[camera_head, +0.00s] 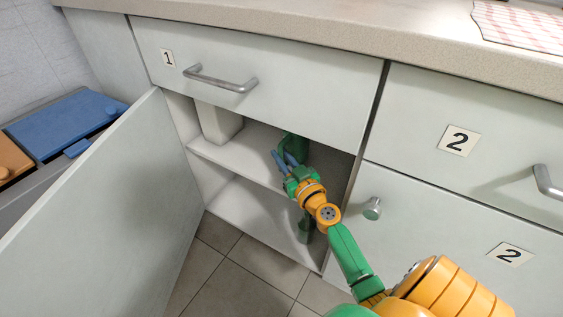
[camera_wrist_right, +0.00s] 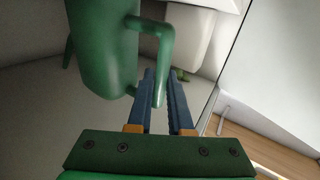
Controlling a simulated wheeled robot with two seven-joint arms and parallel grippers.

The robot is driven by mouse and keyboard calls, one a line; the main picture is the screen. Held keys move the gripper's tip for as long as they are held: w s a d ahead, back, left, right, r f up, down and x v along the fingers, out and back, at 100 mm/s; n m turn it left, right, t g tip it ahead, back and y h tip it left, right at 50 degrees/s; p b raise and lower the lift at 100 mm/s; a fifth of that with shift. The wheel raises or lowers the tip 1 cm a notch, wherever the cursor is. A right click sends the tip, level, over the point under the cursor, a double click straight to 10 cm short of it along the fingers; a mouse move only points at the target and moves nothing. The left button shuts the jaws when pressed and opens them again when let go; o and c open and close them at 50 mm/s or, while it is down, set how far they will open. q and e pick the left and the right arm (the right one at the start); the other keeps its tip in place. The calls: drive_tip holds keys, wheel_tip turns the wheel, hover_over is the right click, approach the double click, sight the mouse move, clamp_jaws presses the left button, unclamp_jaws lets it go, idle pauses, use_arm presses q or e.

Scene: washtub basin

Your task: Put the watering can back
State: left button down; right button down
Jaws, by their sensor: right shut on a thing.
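The green watering can (camera_head: 296,146) is inside the open cabinet under drawer 1, at the upper shelf (camera_head: 235,158). It is partly hidden by the drawer front and my gripper. In the right wrist view, the can's body (camera_wrist_right: 103,45) is at the upper left and its handle (camera_wrist_right: 167,50) reaches down between the blue fingers. My right gripper (camera_head: 281,160) is shut on this handle; its fingers also show in the right wrist view (camera_wrist_right: 161,76). I cannot tell whether the can touches the shelf. My left gripper is not in view.
The open cabinet door (camera_head: 120,205) stands at the left. A whitish container (camera_head: 219,124) is on the upper shelf, left of the can. Drawer 1 (camera_head: 275,85) closes off the space above. A green shape (camera_head: 305,229) shows lower down; I cannot tell what it is.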

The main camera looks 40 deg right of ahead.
drive_tip(key=shift+f, duration=0.15)
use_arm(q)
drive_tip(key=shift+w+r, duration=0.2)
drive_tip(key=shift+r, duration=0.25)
use_arm(e)
drive_tip(key=c, duration=0.8)
unclamp_jaws()
drive_tip(key=shift+s, duration=0.15)
